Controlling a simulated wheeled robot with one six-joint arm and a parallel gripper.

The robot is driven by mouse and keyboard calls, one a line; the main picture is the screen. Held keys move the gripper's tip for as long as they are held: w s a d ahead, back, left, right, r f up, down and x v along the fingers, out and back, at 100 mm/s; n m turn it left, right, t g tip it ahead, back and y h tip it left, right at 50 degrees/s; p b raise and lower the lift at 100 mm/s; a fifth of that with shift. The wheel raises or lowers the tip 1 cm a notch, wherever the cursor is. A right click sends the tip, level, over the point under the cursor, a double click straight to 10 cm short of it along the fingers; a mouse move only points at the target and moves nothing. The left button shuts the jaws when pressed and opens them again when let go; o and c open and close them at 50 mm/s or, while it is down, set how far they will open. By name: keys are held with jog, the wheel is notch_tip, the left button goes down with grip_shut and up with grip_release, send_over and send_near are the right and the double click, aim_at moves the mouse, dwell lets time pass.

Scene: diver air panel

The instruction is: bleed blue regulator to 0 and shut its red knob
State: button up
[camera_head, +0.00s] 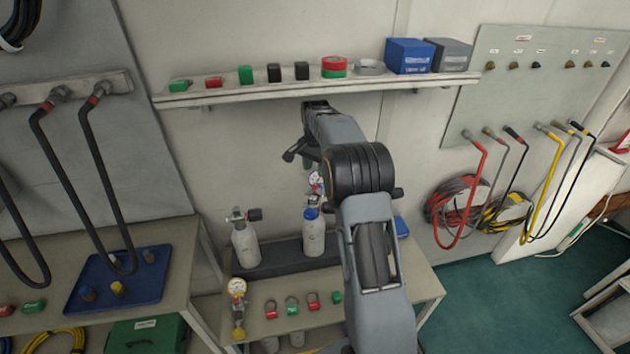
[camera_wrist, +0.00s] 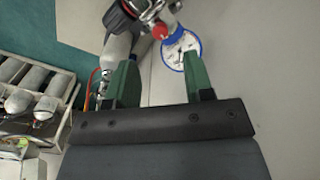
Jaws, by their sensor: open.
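The blue regulator has a blue-rimmed white gauge (camera_wrist: 176,58), a red knob (camera_wrist: 160,31) and a black knob (camera_wrist: 121,20) in the wrist view. Its gauge face shows in the head view (camera_head: 317,184), above a white bottle (camera_head: 313,238) with a blue collar. I cannot read the needle. My gripper (camera_wrist: 162,76) is open and empty, with two green fingers. The gauge appears between the fingers near the right one, and the red knob appears beyond the fingertips. I see no contact. My arm hides part of the regulator in the head view.
A second bottle (camera_head: 245,245) with a valve stands left on the same bench. A yellow-based gauge (camera_head: 238,290) and several padlocks are in front. A shelf (camera_head: 200,96) with small blocks and boxes runs above. Hoses hang on both sides.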

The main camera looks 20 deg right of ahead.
aim_at(315, 186)
jog(key=shift+f+p, duration=0.5)
jog(key=shift+f, duration=2.7)
jog(key=shift+c, duration=0.5)
grip_shut()
